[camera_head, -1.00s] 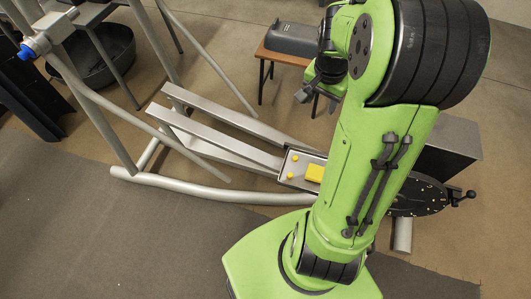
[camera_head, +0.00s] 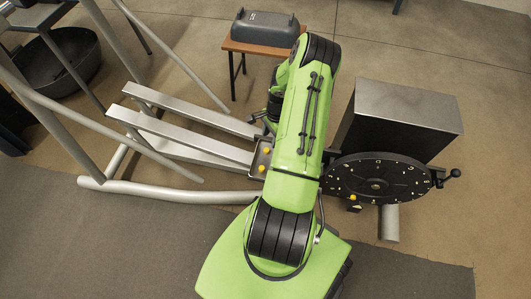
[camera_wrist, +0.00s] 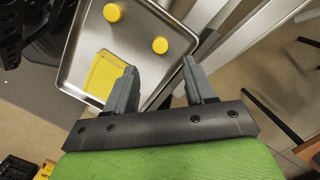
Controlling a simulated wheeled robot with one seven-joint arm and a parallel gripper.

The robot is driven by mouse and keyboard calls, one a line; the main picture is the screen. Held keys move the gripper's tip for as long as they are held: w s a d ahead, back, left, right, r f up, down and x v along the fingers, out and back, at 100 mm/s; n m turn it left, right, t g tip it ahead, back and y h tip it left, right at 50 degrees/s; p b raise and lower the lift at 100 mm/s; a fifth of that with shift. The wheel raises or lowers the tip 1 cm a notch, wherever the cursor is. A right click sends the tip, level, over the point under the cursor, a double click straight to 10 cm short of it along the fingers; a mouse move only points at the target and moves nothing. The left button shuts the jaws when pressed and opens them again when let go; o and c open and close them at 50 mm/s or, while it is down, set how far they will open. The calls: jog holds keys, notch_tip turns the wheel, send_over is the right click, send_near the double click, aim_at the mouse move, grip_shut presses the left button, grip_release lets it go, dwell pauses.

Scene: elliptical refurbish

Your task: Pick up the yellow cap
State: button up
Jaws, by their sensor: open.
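Two round yellow caps lie on a shallow metal tray (camera_wrist: 182,22). In the wrist view one cap (camera_wrist: 113,12) is near the top edge and the other cap (camera_wrist: 160,45) is just beyond my fingertips. They also show in the head view, one cap (camera_head: 266,150) behind the other cap (camera_head: 262,168), beside my arm. My gripper (camera_wrist: 159,65) is open and empty, its fingers apart over the tray's edge, with no cap between them. In the head view my arm hides most of the tray.
A yellow mesh-like rectangle (camera_wrist: 104,74) lies in the tray by my left finger. The tray sits at the end of silver rails (camera_head: 190,130). A black disc with a crank (camera_head: 375,180) and a metal box (camera_head: 402,115) stand right. A small table (camera_head: 262,47) stands behind.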

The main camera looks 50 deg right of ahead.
aim_at(267, 149)
jog(key=f+b, duration=0.1)
jog(key=f, duration=0.1)
jog(key=f+b, duration=0.1)
jog(key=f, duration=0.1)
jog(key=a+f, duration=0.1)
jog(key=f, duration=0.1)
jog(key=shift+w+f+b, duration=0.3)
jog(key=shift+f+b, duration=0.1)
jog(key=shift+r, duration=0.15)
grip_shut()
